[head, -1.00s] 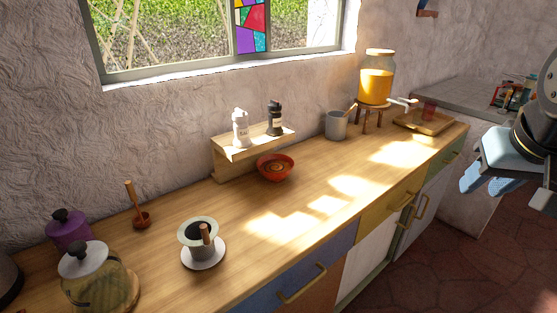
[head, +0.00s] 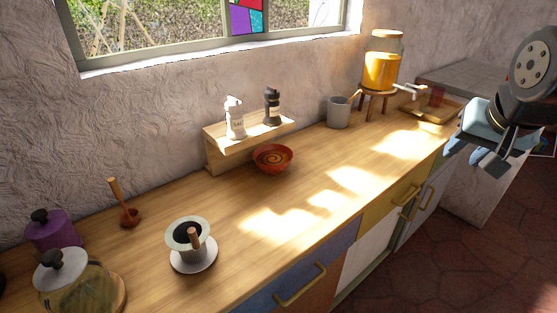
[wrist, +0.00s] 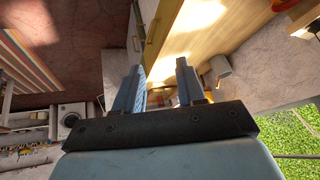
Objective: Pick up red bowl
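The red bowl (head: 273,158) sits upright on the wooden counter (head: 330,232), just in front of the small wooden shelf, in the head view. Dark rings show inside it. My gripper (head: 483,160) is at the right of the head view, in the air beyond the counter's front edge and well away from the bowl. In the wrist view my gripper (wrist: 162,82) shows two blue fingers spread apart with nothing between them.
A small shelf (head: 226,150) with a white and a black shaker stands behind the bowl. A grey mug (head: 338,113) and a yellow drink dispenser (head: 381,72) stand to its right. A coffee dripper (head: 188,235) and glass teapot (head: 72,290) are at left. The counter front is clear.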

